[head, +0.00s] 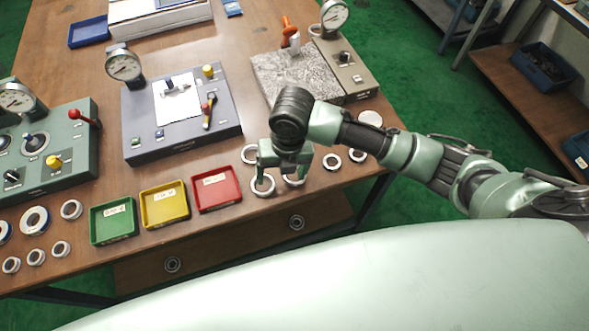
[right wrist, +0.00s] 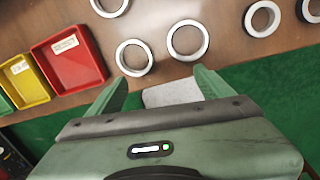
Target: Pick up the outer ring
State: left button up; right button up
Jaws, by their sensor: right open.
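Several metal rings lie flat on the wooden table. Two thin, wide rings are nearest my right gripper (head: 281,176): a left one (head: 263,187) and a right one (head: 294,181). In the right wrist view the left ring (right wrist: 121,61) and the slightly larger right ring (right wrist: 203,48) lie just beyond the fingertips (right wrist: 160,76). My right gripper is open and empty, fingers pointing down, with nothing between them. The arm partly covers the rings in the head view. Which one is the outer ring I cannot tell. My left gripper is not in view.
Green (head: 112,222), yellow (head: 164,204) and red (head: 217,188) trays stand left of the gripper. Thicker rings (head: 332,162) lie to its right. A grey stone plate (head: 285,72) and gauge boxes (head: 180,125) stand behind. The table's front edge is close.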

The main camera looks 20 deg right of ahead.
jog(key=w+d+n, duration=0.1)
jog(key=d+r+n+h, duration=0.1)
jog(key=w+d+n, duration=0.1)
jog(key=d, duration=0.1)
jog(key=shift+w+r+n, duration=0.3)
jog(key=shift+r, duration=0.05)
jog(key=shift+f+p, duration=0.35)
notch_tip(320, 180, down, 6)
jog(key=shift+w+d+f+p, duration=0.1)
jog(key=shift+d+f+p, duration=0.05)
jog(key=shift+p, duration=0.85)
jog(key=shift+f, duration=0.35)
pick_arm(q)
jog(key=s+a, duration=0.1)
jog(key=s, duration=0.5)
pick_arm(e)
jog(key=shift+w, duration=0.1)
jog(key=c, duration=1.5)
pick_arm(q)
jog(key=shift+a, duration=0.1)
pick_arm(e)
jog(key=shift+r, duration=0.1)
jog(key=shift+c, duration=0.2)
